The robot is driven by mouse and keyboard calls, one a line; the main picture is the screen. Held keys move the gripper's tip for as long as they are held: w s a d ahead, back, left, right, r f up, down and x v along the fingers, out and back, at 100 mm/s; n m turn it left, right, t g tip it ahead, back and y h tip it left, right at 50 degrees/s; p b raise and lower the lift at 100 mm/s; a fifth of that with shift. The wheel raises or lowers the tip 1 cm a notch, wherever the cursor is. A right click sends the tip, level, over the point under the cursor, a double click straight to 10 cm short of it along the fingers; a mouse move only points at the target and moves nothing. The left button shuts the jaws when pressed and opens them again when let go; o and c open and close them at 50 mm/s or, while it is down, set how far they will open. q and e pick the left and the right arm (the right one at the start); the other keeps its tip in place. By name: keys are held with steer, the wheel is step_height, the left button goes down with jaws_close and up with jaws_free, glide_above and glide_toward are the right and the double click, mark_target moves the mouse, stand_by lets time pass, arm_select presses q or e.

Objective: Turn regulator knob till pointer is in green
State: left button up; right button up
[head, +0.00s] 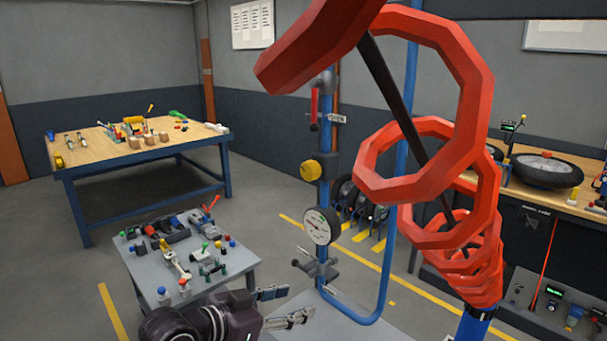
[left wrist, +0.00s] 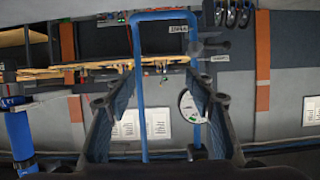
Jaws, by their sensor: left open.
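In the left wrist view the open fingers (left wrist: 158,100) frame the blue tube, with the gauge (left wrist: 188,107) beside the right finger. My right gripper is not in view.
A large red coiled hose (head: 430,150) hangs close in front, right of the knob. A blue tube frame (head: 387,250) stands behind it. A small grey table (head: 180,265) with tools is left of the gauge. A wooden workbench (head: 90,150) stands farther back left.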

arm_select(q)
steer(key=w+r+t+h, duration=0.1)
steer(key=w+r, duration=0.2)
steer(key=r, duration=0.2)
steer(key=w+r+h, duration=0.1)
steer(key=w+r, duration=0.2)
steer(key=r, duration=0.2)
steer(key=m+t+h, duration=0.1)
steer(key=t, duration=0.1)
glide_toward(306, 173)
steer(key=x, duration=0.2)
steer(key=p+x, duration=0.3)
steer(key=x, duration=0.4)
steer(key=shift+p, duration=0.3)
steer(key=shift+w, duration=0.1)
